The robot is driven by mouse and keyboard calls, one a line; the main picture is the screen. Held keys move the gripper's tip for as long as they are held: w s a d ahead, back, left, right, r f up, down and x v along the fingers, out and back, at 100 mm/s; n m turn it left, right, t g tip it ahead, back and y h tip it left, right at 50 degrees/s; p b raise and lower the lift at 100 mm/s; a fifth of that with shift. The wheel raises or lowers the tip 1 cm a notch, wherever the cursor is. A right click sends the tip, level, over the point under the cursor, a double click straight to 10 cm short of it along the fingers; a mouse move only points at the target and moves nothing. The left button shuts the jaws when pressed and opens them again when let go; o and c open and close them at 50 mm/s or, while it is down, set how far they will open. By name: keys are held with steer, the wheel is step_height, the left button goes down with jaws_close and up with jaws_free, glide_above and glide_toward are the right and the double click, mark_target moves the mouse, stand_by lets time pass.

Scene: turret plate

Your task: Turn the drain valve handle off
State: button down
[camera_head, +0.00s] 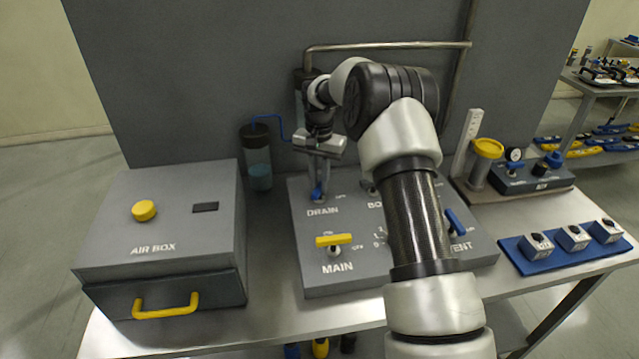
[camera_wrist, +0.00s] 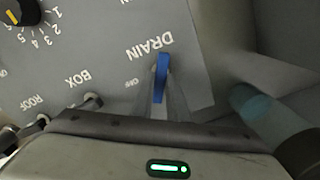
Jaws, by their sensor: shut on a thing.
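The drain valve handle (camera_head: 317,194) is a small blue lever at the back left of the grey turret plate (camera_head: 315,282), just above the "DRAIN" label. In the wrist view the blue handle (camera_wrist: 161,78) points toward the label, with "OFF" printed beside it. My gripper (camera_head: 320,180) reaches down from above and is shut on the handle. In the wrist view the gripper's fingers (camera_wrist: 160,105) lie around its lower part, and the gripper body hides the valve's base.
A yellow MAIN handle (camera_head: 334,240) and a blue VENT handle (camera_head: 455,222) stand on the plate. The grey air box (camera_head: 165,225) is at left. A bluish cylinder (camera_head: 259,170) stands behind, left of the plate. A blue tray (camera_head: 530,262) with several small boxes lies at right.

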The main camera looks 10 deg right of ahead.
mark_target(319, 186)
steer(key=m, duration=0.6)
steer(key=shift+r, duration=0.1)
steer(key=m, duration=0.5)
steer(key=shift+m, duration=0.3)
stand_by(0.3)
steer(key=c, duration=1.7)
jaws_free()
step_height(319, 186, up, 17)
steer(key=shift+r+p, duration=0.15)
steer(key=shift+p, duration=0.2)
